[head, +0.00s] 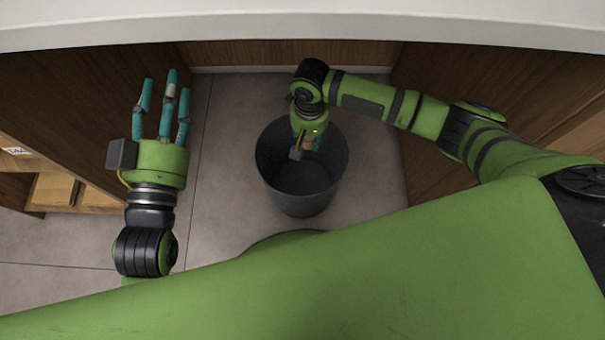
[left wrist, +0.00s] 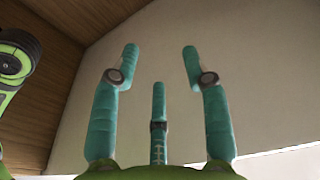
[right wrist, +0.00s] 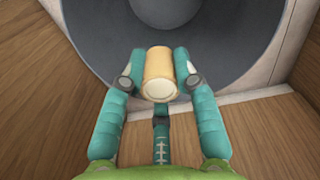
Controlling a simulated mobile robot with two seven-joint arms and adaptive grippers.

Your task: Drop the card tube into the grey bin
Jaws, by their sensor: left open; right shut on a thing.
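The card tube (right wrist: 159,74) is tan with a pale round end. It shows in the right wrist view between the teal fingers of my right gripper (right wrist: 155,72), which is shut on it. In the head view my right gripper (head: 306,148) points down over the grey bin (head: 301,200), and the tube is mostly hidden by the hand. The dark grey round bin stands open on the floor. Its inside (right wrist: 205,25) shows beyond the tube in the right wrist view. My left gripper (head: 163,95) is open and empty, left of the bin; its spread fingers also show in the left wrist view (left wrist: 160,80).
A pale counter edge (head: 300,22) runs across the top of the head view. Wooden panels (head: 90,85) flank the floor space on both sides. A low wooden shelf (head: 75,190) is at the left. Tiled floor (head: 225,110) around the bin is clear.

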